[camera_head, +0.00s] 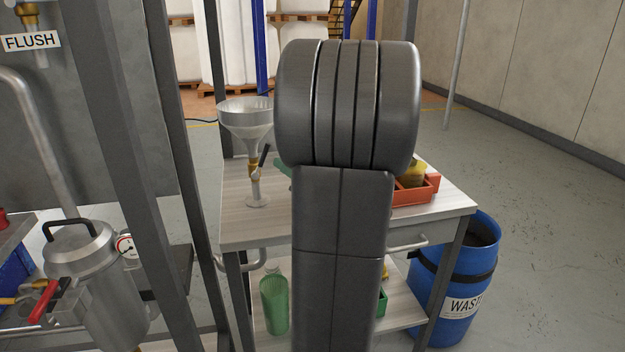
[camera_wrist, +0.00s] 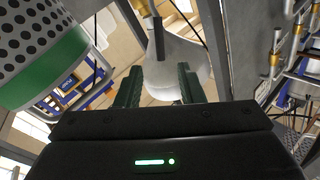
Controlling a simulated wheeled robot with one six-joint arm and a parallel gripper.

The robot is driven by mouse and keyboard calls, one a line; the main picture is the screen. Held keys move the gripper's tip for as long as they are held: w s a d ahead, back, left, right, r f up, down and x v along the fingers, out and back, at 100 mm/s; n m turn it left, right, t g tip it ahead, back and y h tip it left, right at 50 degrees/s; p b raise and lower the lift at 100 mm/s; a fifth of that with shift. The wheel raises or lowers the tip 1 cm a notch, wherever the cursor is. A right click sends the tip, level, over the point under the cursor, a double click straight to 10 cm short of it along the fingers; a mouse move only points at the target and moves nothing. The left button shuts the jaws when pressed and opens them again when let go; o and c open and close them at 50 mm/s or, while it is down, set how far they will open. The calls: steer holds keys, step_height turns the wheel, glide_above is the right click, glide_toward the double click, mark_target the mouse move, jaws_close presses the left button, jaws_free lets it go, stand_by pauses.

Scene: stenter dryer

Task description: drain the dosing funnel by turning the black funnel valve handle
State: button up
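The dosing funnel (camera_head: 246,118) is a grey metal cone standing on the bench at its left side, with a brass valve (camera_head: 253,168) under it. The black valve handle (camera_head: 264,155) points up and slightly right beside the stem. In the wrist view, the funnel (camera_wrist: 178,62) appears upside down beyond the fingers, with the black handle (camera_wrist: 158,38) in front of its cone. My gripper (camera_wrist: 160,84) is open, its two dark green fingers apart with nothing between them. The handle lies beyond the fingertips, roughly in line with the gap. In the head view my arm hides most of the gripper.
The bench top (camera_head: 240,226) holds an orange bin (camera_head: 428,190) at right. A green bottle (camera_head: 274,302) stands on the lower shelf. A blue waste drum (camera_head: 455,285) is at right. Dark frame posts (camera_head: 125,150) and a metal pot (camera_head: 95,285) stand at left.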

steer(key=v, duration=0.7)
steer(key=shift+s, duration=0.2)
steer(key=shift+d, duration=0.15)
steer(key=c, duration=0.6)
steer(key=shift+w+a+r+n+p, duration=0.15)
steer(key=shift+a+n+p, duration=0.15)
steer(key=shift+n+p, duration=0.2)
jaws_close()
steer(key=n+t+p, duration=0.1)
steer(key=n+p, duration=0.7)
steer(key=n, duration=0.8)
glide_toward(261, 161)
steer(key=s+a+r, duration=0.3)
steer(key=s+r, duration=0.1)
steer(key=p+x, duration=0.4)
steer(key=x, duration=0.5)
steer(key=shift+h, duration=0.3)
steer(key=shift+w+d+f, duration=0.45)
steer(key=shift+w+d, duration=0.25)
steer(key=shift+d, duration=0.05)
steer(key=shift+w+d+f, duration=0.45)
steer(key=shift+w+d, duration=0.25)
steer(key=shift+d, duration=0.1)
